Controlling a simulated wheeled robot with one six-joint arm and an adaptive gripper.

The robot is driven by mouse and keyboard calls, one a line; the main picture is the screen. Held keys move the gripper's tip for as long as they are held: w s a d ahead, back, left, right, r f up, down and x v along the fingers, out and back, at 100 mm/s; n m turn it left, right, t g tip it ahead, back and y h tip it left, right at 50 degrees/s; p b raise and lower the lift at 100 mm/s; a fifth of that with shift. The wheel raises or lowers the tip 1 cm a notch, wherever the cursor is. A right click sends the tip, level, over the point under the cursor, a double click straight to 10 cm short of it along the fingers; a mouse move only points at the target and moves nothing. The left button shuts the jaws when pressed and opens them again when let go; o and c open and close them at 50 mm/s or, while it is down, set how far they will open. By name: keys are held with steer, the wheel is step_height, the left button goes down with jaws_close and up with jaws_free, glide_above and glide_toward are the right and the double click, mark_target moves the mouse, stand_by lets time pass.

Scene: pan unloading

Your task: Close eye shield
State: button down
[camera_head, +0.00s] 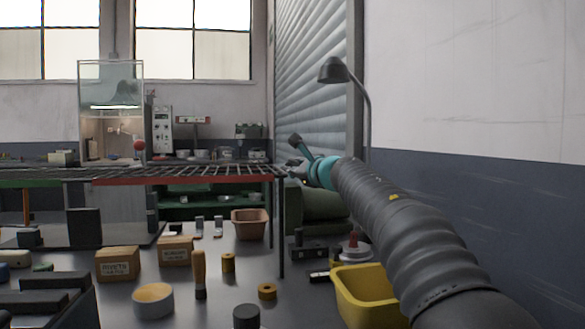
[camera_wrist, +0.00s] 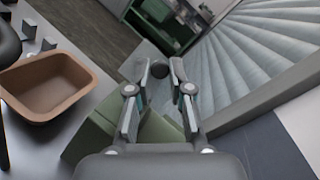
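A clear upright panel in a thin frame (camera_head: 110,85), which looks like the eye shield, stands at the back left in the head view, with a lit strip behind it. A red ball (camera_head: 139,145) shows at its lower right; I cannot tell whether it is a knob on the shield. My gripper (camera_head: 295,140) is well to the right of the panel and apart from it, near the shutter. In the wrist view my gripper (camera_wrist: 160,72) has its fingertips apart with nothing held between them. The shield is not seen in the wrist view.
A red-edged rack (camera_head: 190,180) spans the middle left. Below it are boxes (camera_head: 118,263), a brown bin (camera_head: 250,223) and several small parts. A yellow bin (camera_head: 365,295) sits under my arm. A desk lamp (camera_head: 335,72) stands near the shutter (camera_head: 312,80).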

steer(key=shift+w+a+r+g, duration=0.15)
steer(key=shift+a+r+g, duration=0.1)
steer(key=shift+g, duration=0.15)
steer(key=shift+w+m+g+h, duration=0.15)
steer(key=shift+m+g+h, duration=0.15)
steer(key=shift+d+f, duration=0.1)
steer(key=c, duration=1.1)
jaws_free()
steer(key=shift+o, duration=0.2)
steer(key=shift+d, duration=0.15)
steer(key=shift+s+d, duration=0.15)
steer(key=shift+s, duration=0.15)
steer(key=v, duration=1.1)
steer(key=shift+s, duration=0.2)
